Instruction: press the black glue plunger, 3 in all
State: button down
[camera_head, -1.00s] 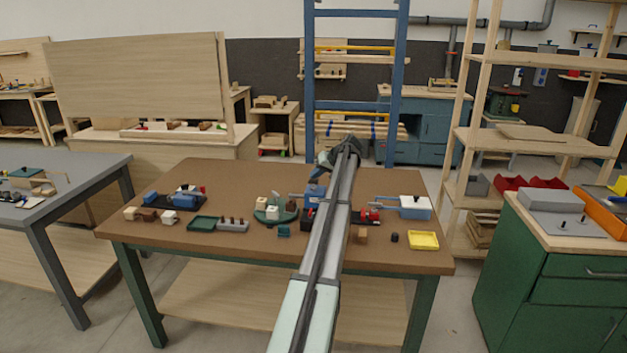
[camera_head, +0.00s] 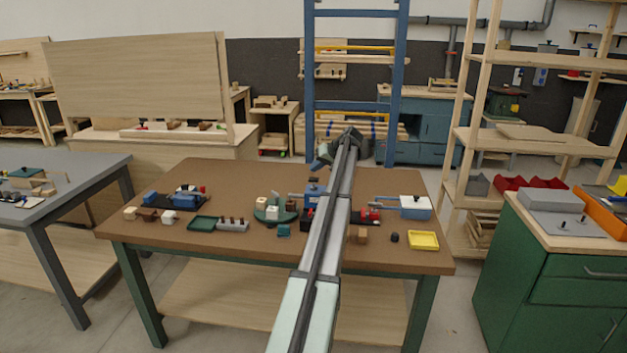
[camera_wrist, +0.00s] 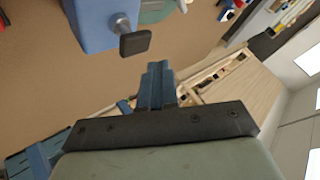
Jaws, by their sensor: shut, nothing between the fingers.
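The black glue plunger (camera_wrist: 135,43) is a dark square pad on a short metal rod. It sticks out of a blue block (camera_wrist: 92,22) at the upper left of the wrist view. My gripper (camera_wrist: 157,68) is shut and empty, its blue fingers below and right of the pad with a visible gap. In the head view my gripper (camera_head: 319,164) is above the back of the brown table, just above the blue block (camera_head: 315,190).
On the brown table (camera_head: 240,178) stand a round green tray (camera_head: 289,216), a green tray (camera_head: 202,223), a yellow tray (camera_head: 423,240) and a blue-and-white box (camera_head: 415,207). A black-based fixture with a blue part (camera_head: 151,197) is at the left. The table's back left is clear.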

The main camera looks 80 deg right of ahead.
aim_at(316, 179)
jog(key=shift+r, duration=2.05)
jog(key=shift+w, duration=0.1)
